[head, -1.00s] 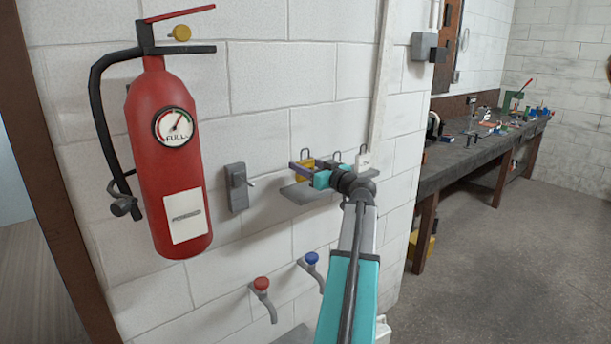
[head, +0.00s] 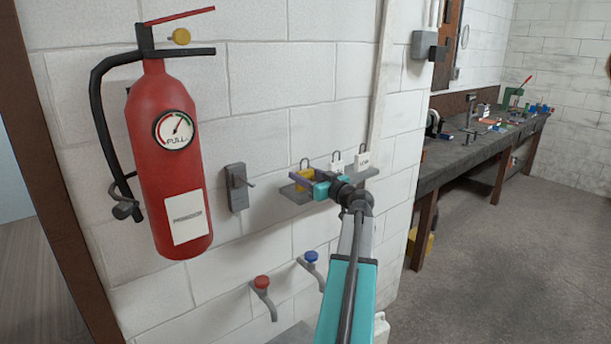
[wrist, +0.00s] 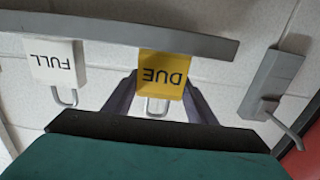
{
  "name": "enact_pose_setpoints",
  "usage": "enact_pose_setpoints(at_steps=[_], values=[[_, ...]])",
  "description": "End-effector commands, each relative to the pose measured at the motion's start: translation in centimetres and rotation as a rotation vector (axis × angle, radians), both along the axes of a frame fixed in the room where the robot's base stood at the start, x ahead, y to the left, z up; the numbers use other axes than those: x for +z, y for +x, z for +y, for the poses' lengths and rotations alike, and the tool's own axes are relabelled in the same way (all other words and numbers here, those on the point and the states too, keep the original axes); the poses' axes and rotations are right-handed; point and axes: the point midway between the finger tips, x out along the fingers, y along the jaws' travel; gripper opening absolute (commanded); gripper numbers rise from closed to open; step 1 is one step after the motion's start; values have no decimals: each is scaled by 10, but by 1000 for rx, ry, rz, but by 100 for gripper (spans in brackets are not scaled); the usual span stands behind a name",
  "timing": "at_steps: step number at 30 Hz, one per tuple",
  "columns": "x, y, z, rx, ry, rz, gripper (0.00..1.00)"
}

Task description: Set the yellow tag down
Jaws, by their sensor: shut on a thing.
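The yellow tag (head: 305,181), marked DUE, has a metal loop and also shows upside down in the wrist view (wrist: 163,72). My gripper (wrist: 161,82) is shut on it, with one dark finger on each side. In the head view my gripper (head: 302,184) is at the left part of the grey wall shelf (head: 292,194). The tag's lower end is at the shelf (wrist: 110,32); I cannot tell whether it touches. A white tag (head: 337,162) and another white tag (head: 361,161) stand to the right. The wrist view shows one marked FULL (wrist: 56,64).
A grey wall fitting with a lever (head: 237,187) is left of the shelf, and a red fire extinguisher (head: 168,165) hangs farther left. A red-knobbed tap (head: 262,284) and a blue-knobbed tap (head: 311,258) are below. A workbench (head: 470,150) stands far right.

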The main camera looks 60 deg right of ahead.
Motion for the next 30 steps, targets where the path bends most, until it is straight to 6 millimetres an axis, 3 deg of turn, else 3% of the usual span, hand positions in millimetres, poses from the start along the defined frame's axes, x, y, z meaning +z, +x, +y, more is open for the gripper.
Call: enact_pose_setpoints(at_steps=[6,7,10,27,30], values=[[-3,0,0,1,0,0,29],[-2,0,0,1,0,0,55],[-2,0,0,1,0,0,70],[3,0,1,1,0,0,70],[-2,-13,6,-1,-1,-1,70]])
